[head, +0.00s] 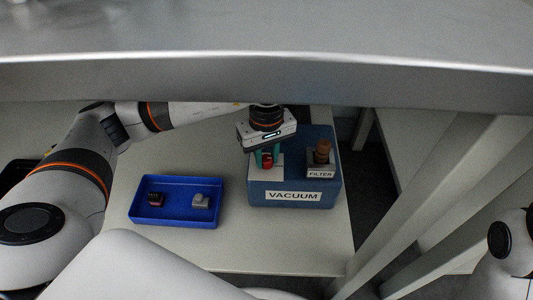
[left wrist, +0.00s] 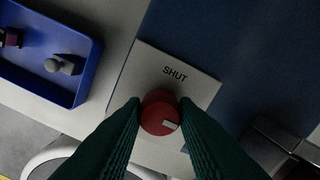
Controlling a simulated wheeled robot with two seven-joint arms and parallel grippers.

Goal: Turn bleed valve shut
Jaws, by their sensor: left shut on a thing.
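The bleed valve is a red knob (head: 266,161) on a pale plate on top of the blue VACUUM box (head: 326,192). In the left wrist view the red knob (left wrist: 158,110) sits between my green fingers, below the word SHUT on the pale plate (left wrist: 199,91). The knob's white mark points to the lower right, away from that word. My left gripper (left wrist: 161,117) is shut on the knob from above, one finger on each side. The fingers hide part of the plate's lower area. My right gripper is out of view; only part of that arm shows at the right edge.
A brown fitting (head: 322,152) stands on the FILTER block (head: 320,173) at the box's right. A blue tray (head: 177,217) to the left holds a dark connector (head: 155,199) and a grey connector (head: 201,201). A metal shelf edge (head: 270,78) crosses above the arm.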

